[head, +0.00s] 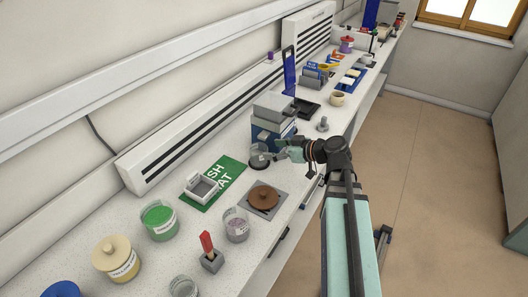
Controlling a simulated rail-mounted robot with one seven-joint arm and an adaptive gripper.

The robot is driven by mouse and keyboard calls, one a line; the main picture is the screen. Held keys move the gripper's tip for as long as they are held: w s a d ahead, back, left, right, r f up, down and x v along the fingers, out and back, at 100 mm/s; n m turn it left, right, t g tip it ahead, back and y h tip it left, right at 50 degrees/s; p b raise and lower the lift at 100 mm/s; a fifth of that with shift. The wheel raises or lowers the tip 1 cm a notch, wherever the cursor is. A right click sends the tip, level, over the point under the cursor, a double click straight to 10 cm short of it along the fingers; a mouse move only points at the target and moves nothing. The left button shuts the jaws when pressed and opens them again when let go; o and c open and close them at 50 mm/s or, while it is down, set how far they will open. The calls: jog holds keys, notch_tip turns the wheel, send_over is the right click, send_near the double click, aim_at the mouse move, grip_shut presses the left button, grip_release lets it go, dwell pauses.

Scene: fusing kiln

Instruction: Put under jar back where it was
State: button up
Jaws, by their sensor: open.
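No label reading "under" is legible, so I cannot tell which jar is meant. A small clear glass jar (258,156) with a dark bottom stands on the bench in front of the blue-grey kiln. My gripper (279,154) is open, just right of this jar; I cannot tell whether they touch. A glass jar with pale purple contents (236,225) stands nearer, beside a grey plate (277,209) bearing a brown lid (263,195). A jar with green contents (158,219) and a yellow jar with a wooden lid (113,257) stand to the left.
The blue-grey kiln (271,128) stands just behind my gripper. A green mat (228,170) carries a white open box (202,188). A grey block with a red handle (211,257) and another glass jar (183,287) are in front. The floor at right is clear.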

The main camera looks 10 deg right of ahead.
jog(key=b+v, duration=0.1)
jog(key=v, duration=0.4)
jog(key=shift+s+d+r, duration=0.15)
jog(key=shift+s+d, duration=0.05)
